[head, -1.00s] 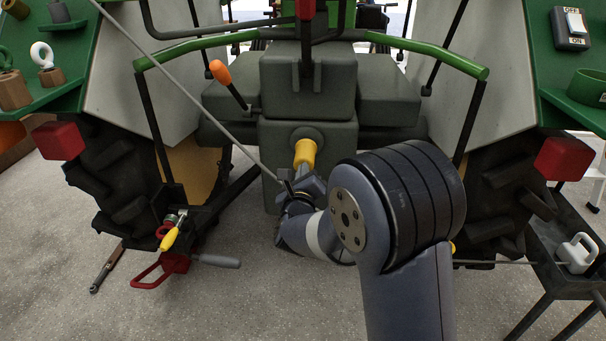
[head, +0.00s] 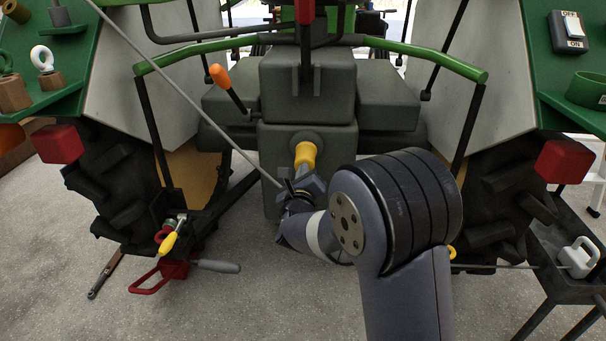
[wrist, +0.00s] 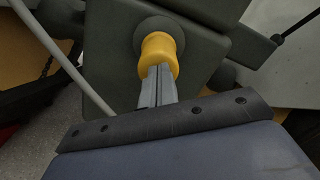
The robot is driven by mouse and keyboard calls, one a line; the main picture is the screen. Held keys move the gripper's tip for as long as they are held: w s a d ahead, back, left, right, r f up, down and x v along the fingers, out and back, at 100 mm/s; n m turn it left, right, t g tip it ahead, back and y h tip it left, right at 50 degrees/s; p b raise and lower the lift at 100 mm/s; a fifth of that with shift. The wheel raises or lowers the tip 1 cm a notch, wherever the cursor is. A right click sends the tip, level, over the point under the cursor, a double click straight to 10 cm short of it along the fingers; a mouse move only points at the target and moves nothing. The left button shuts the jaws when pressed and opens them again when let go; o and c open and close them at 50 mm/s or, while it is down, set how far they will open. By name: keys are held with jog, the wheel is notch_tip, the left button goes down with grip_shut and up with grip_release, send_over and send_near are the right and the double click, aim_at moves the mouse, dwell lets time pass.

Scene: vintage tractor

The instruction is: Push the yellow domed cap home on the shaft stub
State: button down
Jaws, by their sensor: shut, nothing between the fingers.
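The yellow domed cap (head: 305,154) sits on the round boss at the back of the tractor's grey housing, low in the middle of the head view. In the wrist view the cap (wrist: 159,54) points out toward me, with its far end against the grey boss (wrist: 158,28). The shaft stub is hidden by the cap. My gripper (wrist: 157,76) is shut and empty, its fingertips at the cap's near end and seemingly touching it. In the head view my gripper (head: 303,176) is just below the cap.
An orange-knobbed lever (head: 220,75) stands up left of the housing. A long thin grey rod (head: 185,87) slants down toward my gripper. A red-handled hitch part (head: 172,268) and a yellow handle (head: 170,240) are low at left. The tractor's large wheels flank the housing.

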jog(key=s, duration=1.3)
jog(key=shift+s+a+b, duration=0.2)
jog(key=shift+a+b, duration=0.05)
jog(key=shift+b, duration=0.2)
jog(key=w, duration=1.3)
jog(key=shift+w+d+p, duration=0.25)
jog(key=shift+p, duration=0.2)
